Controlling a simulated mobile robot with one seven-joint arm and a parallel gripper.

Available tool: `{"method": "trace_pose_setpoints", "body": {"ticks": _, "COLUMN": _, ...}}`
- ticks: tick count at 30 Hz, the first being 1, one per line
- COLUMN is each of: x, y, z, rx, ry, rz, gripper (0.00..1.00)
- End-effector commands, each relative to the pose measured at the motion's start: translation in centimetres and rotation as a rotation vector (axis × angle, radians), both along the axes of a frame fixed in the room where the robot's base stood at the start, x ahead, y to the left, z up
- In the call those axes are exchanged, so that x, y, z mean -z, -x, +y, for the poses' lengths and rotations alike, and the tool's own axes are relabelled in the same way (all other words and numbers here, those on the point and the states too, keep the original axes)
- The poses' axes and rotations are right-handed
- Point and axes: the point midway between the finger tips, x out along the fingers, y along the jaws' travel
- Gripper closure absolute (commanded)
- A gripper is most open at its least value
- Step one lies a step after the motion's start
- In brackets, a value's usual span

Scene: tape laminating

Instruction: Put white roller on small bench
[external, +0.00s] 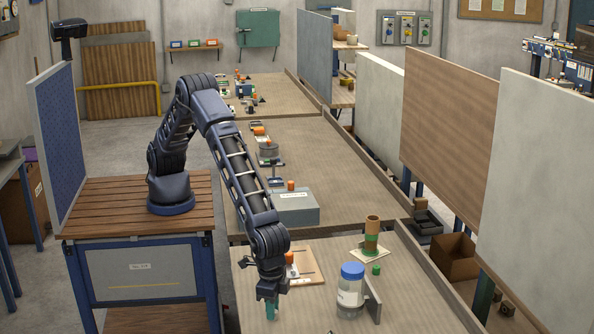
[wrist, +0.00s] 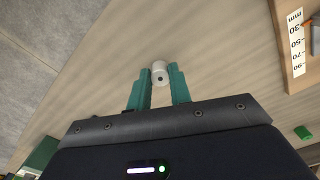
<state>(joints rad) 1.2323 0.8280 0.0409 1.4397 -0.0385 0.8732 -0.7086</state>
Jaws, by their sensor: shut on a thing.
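My gripper (external: 271,306) points down over the near left part of the front table (external: 420,310). The roller is too small and hidden to make out in the external view. I cannot tell surely which thing is the small bench; a wooden board (external: 308,262) with fittings lies just behind my gripper, and its edge shows at upper right in the wrist view (wrist: 283,50).
A jar with a blue lid (external: 351,290) stands to the right of my gripper, beside an upright grey plate (external: 373,298). A green block (external: 376,269) and a brown and green cylinder (external: 371,235) are behind it. A grey box (external: 296,211) sits on the table behind.

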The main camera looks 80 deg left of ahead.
Motion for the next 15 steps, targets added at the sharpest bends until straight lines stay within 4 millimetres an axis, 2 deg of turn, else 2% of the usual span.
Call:
{"method": "trace_pose_setpoints", "body": {"ticks": 5, "x": 0.26, "y": -0.01, "z": 0.02, "rx": 0.0, "ry": -0.001, "rz": 0.0, "gripper": 1.0}}
{"method": "trace_pose_setpoints", "body": {"ticks": 6, "x": 0.3, "y": 0.0, "z": 0.01, "rx": 0.0, "ry": 0.0, "rz": 0.001, "gripper": 0.78}}
{"method": "trace_pose_setpoints", "body": {"ticks": 9, "x": 0.27, "y": 0.0, "z": 0.01, "rx": 0.0, "ry": 0.0, "rz": 0.0, "gripper": 0.58}}
{"method": "trace_pose_setpoints", "body": {"ticks": 15, "x": 0.27, "y": 0.0, "z": 0.01, "rx": 0.0, "ry": 0.0, "rz": 0.0, "gripper": 0.58}}
